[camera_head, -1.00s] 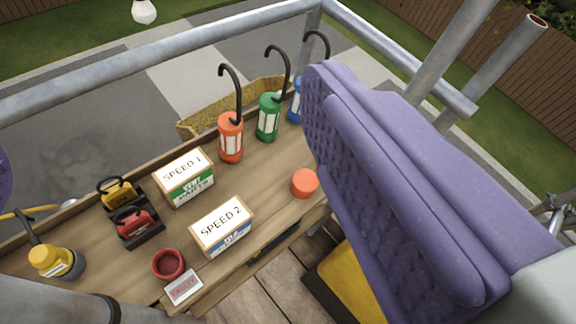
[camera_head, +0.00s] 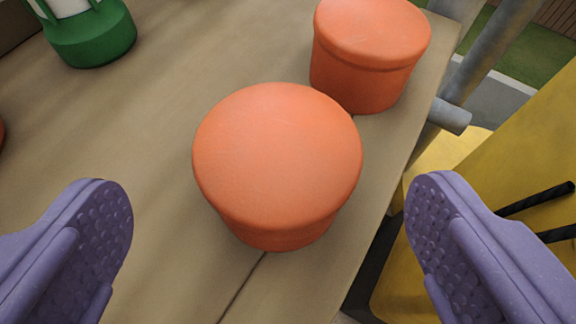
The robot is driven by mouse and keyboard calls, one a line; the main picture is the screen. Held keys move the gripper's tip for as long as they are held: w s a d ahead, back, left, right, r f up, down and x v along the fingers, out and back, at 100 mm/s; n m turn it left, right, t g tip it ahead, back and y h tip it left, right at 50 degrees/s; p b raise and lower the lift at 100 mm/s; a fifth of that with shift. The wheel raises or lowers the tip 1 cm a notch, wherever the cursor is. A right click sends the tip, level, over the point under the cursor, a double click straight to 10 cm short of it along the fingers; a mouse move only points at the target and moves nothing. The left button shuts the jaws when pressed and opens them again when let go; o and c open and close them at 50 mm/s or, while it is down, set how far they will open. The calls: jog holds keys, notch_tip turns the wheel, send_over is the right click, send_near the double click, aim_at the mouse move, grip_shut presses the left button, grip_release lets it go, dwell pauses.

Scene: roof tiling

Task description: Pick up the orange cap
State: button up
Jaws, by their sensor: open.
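An orange cap (camera_head: 278,160), round with a flat, slightly domed top, stands upright on the wooden bench near its right edge. A second orange cap (camera_head: 370,50) of the same kind stands behind it to the right, close to the same edge. My gripper (camera_head: 272,222) is open, with one purple padded finger on each side of the picture. The nearer cap lies between and a little beyond the two fingertips, and neither finger appears to touch it. The fingers are empty.
The base of a green lantern (camera_head: 92,38) stands at the upper left. Past the bench's right edge are grey metal rails (camera_head: 490,65) and a yellow object (camera_head: 510,165) lower down.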

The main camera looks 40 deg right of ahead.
aim_at(279, 159)
jog(key=x, duration=0.1)
jog(key=b+x, duration=0.1)
jog(key=x, duration=0.1)
jog(key=b+x, duration=0.1)
jog(key=x, duration=0.1)
jog(key=shift+s+d+f, duration=0.15)
jog(key=shift+d+f, duration=0.05)
jog(key=shift+f, duration=0.25)
jog(key=shift+w+d+f, duration=0.1)
jog(key=shift+w+d, duration=0.1)
jog(key=shift+w, duration=0.1)
jog(key=shift+c, duration=0.5)
jog(key=c, duration=0.9)
jog(key=shift+c, duration=0.2)
